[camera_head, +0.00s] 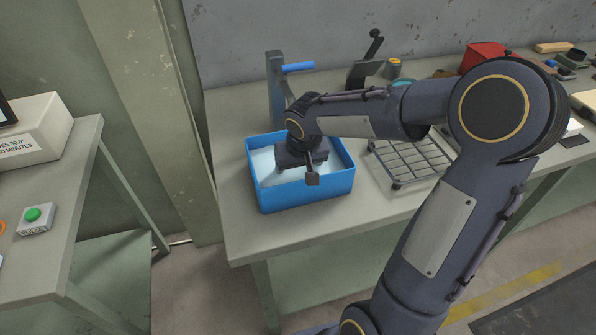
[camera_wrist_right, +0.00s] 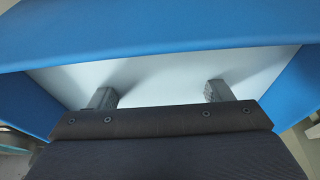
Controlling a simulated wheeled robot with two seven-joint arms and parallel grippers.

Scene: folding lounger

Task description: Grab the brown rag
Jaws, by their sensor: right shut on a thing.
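I cannot make out a brown rag in either view. My right gripper (camera_head: 298,172) is lowered into a blue bin (camera_head: 308,192) on the bench. In the right wrist view, its two fingers (camera_wrist_right: 160,94) stand well apart over the pale bottom of the blue bin (camera_wrist_right: 160,32). My left gripper is not in view.
A metal grid rack (camera_head: 412,160) stands right of the bin. A post with a blue handle (camera_head: 298,67) and a dark lever device (camera_head: 366,68) stand behind. A red box (camera_head: 483,55) is at the back right. The bench front left of the bin is clear.

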